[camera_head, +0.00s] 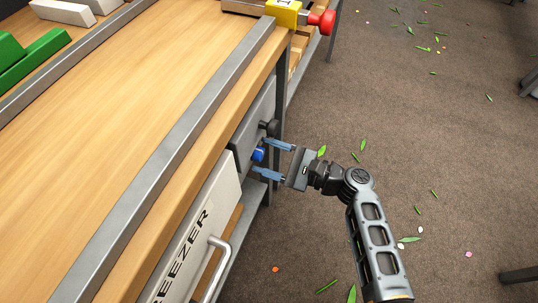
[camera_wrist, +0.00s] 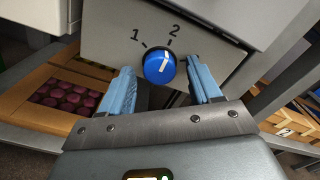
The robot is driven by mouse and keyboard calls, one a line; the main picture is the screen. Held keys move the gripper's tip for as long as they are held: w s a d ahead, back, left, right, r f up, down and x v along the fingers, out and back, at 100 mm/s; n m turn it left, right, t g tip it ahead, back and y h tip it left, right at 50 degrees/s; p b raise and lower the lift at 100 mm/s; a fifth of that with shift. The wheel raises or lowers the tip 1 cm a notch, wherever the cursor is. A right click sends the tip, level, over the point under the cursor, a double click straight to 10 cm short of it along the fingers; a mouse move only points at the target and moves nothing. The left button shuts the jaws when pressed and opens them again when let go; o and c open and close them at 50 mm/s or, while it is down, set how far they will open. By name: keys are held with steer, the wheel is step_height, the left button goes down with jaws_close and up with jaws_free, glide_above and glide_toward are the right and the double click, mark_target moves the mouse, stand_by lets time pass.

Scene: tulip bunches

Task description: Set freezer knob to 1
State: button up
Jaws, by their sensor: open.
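The freezer knob (camera_wrist: 157,70) is a blue dial with a white pointer line on a grey panel (camera_wrist: 105,45). The panel bears the marks 1 and 2, and the pointer is turned to the upper right, towards 2. In the head view the blue knob (camera_head: 258,154) sits on the grey box at the bench's side. My gripper (camera_head: 262,158) is open, with its blue fingers on either side of the knob. In the wrist view my gripper (camera_wrist: 163,74) has a finger left and right of the knob, with no clear grip on it.
The white freezer front (camera_head: 205,215) with a bar handle (camera_head: 213,262) is nearer. A red button on a yellow box (camera_head: 284,12) is at the bench's far end. Open floor lies right.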

steer(key=shift+c, duration=0.2)
steer(key=c, duration=1)
steer(key=shift+f+n+b, duration=0.1)
steer(key=shift+n+b, duration=0.2)
steer(key=shift+b, duration=0.05)
steer(key=n+b, duration=0.2)
steer(key=shift+f+n, duration=0.1)
steer(key=shift+n, duration=0.3)
steer(key=n+b, duration=0.2)
steer(key=shift+n+b, duration=0.3)
steer(key=shift+n, duration=0.1)
steer(key=n+b, duration=0.3)
steer(key=shift+r+n+b, duration=0.2)
steer(key=shift+n+b, duration=0.8)
steer(key=shift+n, duration=0.4)
